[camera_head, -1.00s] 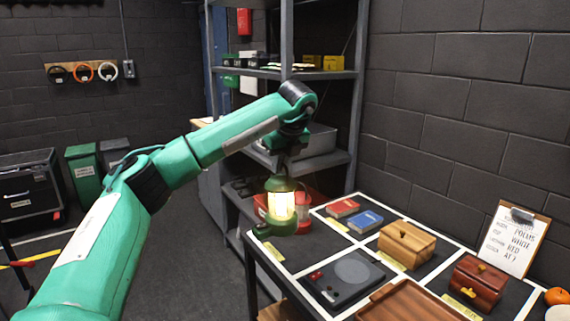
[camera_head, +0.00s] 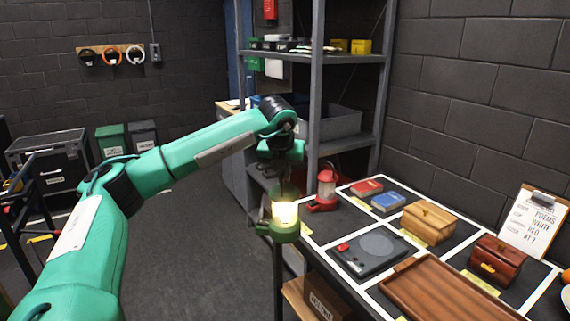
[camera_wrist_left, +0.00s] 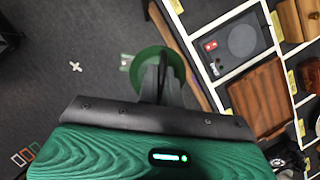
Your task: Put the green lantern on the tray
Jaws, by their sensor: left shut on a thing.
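The green lantern (camera_head: 284,218) is lit and hangs from my left gripper (camera_head: 282,180), beside the table's near left edge. In the left wrist view, the shut fingers of my left gripper (camera_wrist_left: 161,82) cover part of the green lantern (camera_wrist_left: 150,66), with floor beneath it. The brown wooden tray (camera_head: 446,296) lies on the table, to the right of the lantern and apart from it. The tray also shows in the left wrist view (camera_wrist_left: 259,98). My right gripper is not in view.
A red lantern (camera_head: 326,190) stands on the table just behind the green one. A turntable-like device (camera_head: 367,253), red and blue books (camera_head: 388,201), a light wooden box (camera_head: 429,222) and a dark red box (camera_head: 495,260) occupy taped squares. A shelf (camera_head: 345,142) stands behind.

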